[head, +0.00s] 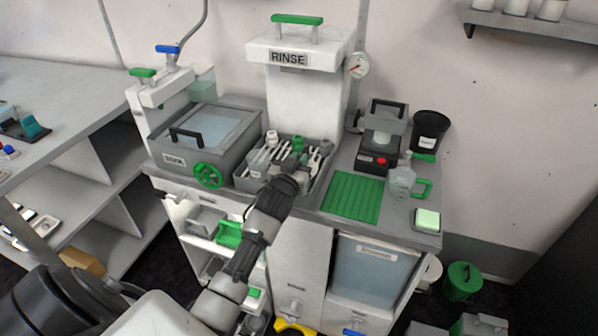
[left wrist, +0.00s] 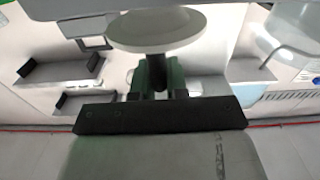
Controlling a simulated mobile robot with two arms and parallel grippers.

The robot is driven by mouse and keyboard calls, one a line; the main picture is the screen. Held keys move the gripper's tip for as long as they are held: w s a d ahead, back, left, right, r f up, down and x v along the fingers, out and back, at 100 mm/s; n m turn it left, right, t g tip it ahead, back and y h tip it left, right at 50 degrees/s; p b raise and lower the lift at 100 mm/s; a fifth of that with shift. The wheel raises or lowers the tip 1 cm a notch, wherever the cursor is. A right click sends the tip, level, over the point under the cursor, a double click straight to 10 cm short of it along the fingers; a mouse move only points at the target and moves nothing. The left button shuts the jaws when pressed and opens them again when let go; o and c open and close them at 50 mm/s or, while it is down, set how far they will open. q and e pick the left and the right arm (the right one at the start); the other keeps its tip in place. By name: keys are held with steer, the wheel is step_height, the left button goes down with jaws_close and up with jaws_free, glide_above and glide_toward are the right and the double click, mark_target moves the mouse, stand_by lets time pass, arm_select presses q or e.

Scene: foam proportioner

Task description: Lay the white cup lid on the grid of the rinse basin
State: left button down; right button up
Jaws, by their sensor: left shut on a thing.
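The left wrist view shows a round white lid-like disc (left wrist: 157,28) at the top, with a dark stem under it. My left gripper (left wrist: 158,76), with green fingers, is shut on this piece, the white lid. In the head view my left arm reaches up from the lower left, and its dark gripper end (head: 285,182) is at the front of a grey basin (head: 247,183) below the RINSE tower (head: 306,95). The basin holds several white, grey and green items. Its grid cannot be made out, and the lid cannot be made out in the head view. My right gripper is not in view.
A grey box with a clear top (head: 212,125) and a green wheel (head: 208,175) stands left of the basin. A bare green ribbed mat (head: 353,198) lies to its right.

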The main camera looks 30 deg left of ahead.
arm_select(q)
steer(key=shift+f, duration=1.95)
steer(key=shift+f, duration=0.15)
steer(key=c, duration=1.1)
jaws_free()
